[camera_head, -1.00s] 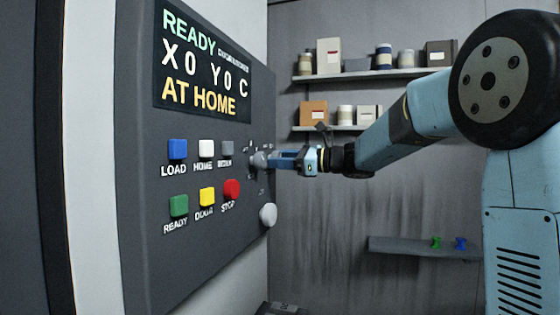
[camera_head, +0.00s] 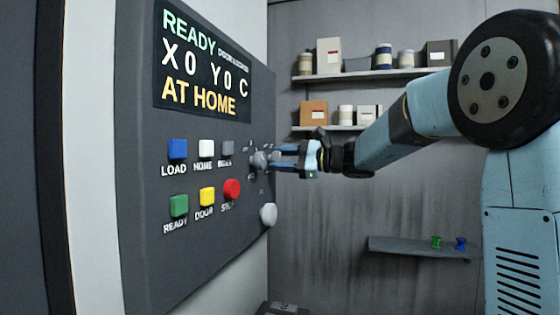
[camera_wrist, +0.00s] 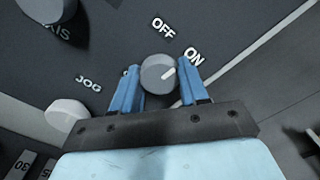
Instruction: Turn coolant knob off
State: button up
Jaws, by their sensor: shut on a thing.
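The grey round knob (camera_head: 259,160) sits on the right part of the dark control panel. In the wrist view the knob (camera_wrist: 157,75) shows a white pointer line directed toward the ON label (camera_wrist: 194,57); the OFF label (camera_wrist: 163,28) is above it. My gripper (camera_wrist: 158,84) has one blue finger on each side of the knob and is shut on it. In the head view my gripper (camera_head: 275,160) reaches the knob from the right. The coolant label cannot be read.
The panel (camera_head: 200,270) carries a display (camera_head: 203,65) and coloured buttons, with the red STOP button (camera_head: 231,189) near the knob. A pale round knob (camera_head: 268,215) lies below. Shelves (camera_head: 375,75) with boxes and jars stand behind. Air below my arm is free.

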jog(key=n, duration=0.4)
jog(key=shift+f+n, duration=0.1)
jog(key=shift+n, duration=1.8)
jog(key=shift+f, duration=0.1)
jog(key=o, duration=1.1)
jog(key=shift+c, duration=0.2)
jog(key=shift+d, duration=0.1)
jog(key=v, duration=1.3)
jog(key=shift+d, duration=0.35)
